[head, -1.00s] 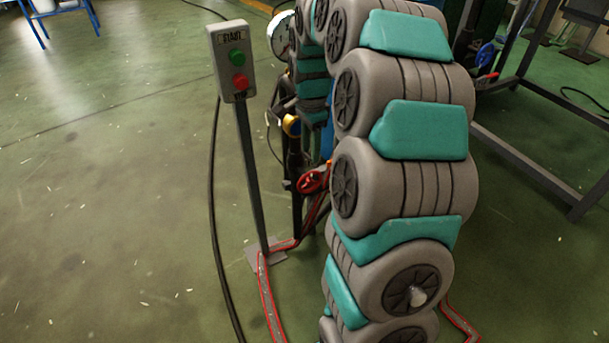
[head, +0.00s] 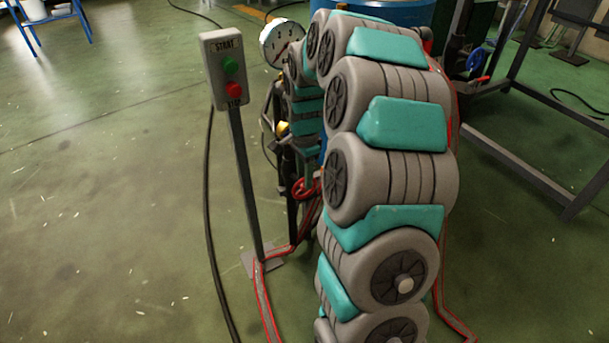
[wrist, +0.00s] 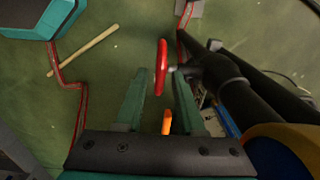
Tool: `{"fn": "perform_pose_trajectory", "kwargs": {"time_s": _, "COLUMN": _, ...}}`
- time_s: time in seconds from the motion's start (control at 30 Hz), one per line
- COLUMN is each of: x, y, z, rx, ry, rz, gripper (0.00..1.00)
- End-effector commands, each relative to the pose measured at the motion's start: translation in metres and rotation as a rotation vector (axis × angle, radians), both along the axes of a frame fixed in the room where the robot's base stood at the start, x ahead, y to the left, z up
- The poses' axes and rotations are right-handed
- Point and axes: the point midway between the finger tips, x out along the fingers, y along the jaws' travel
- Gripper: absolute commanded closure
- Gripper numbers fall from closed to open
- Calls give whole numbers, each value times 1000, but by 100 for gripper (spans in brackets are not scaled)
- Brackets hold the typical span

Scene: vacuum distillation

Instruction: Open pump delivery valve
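A red handwheel valve (wrist: 161,68) sits on a black pipe in the wrist view, seen almost edge-on. It also shows in the head view (head: 306,188), low behind my arm and partly covered by it. My gripper (wrist: 160,82) is open, with one teal finger on each side of the wheel's near part. The wheel lies at about the fingertips, between them in the picture; I cannot tell whether they touch it. An orange piece (wrist: 167,122) shows between the fingers, nearer the palm. In the head view my arm hides the gripper.
A START/STOP button box (head: 226,70) stands on a thin post left of my arm. A pressure gauge (head: 283,42) is behind it. A blue handwheel (head: 476,58) and a metal frame (head: 530,165) are at the right. Black pipes (wrist: 235,90) run close right of the gripper.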

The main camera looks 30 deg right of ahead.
Motion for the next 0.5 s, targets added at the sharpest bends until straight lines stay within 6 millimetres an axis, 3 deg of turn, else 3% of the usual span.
{"fn": "perform_pose_trajectory", "kwargs": {"time_s": 0.07, "x": 0, "y": 0, "z": 0, "rx": 0, "ry": 0, "rz": 0, "gripper": 73}}
{"fn": "perform_pose_trajectory", "kwargs": {"time_s": 0.3, "x": 0, "y": 0, "z": 0, "rx": 0, "ry": 0, "rz": 0, "gripper": 100}}
{"fn": "perform_pose_trajectory", "kwargs": {"time_s": 0.5, "x": 0, "y": 0, "z": 0, "rx": 0, "ry": 0, "rz": 0, "gripper": 100}}
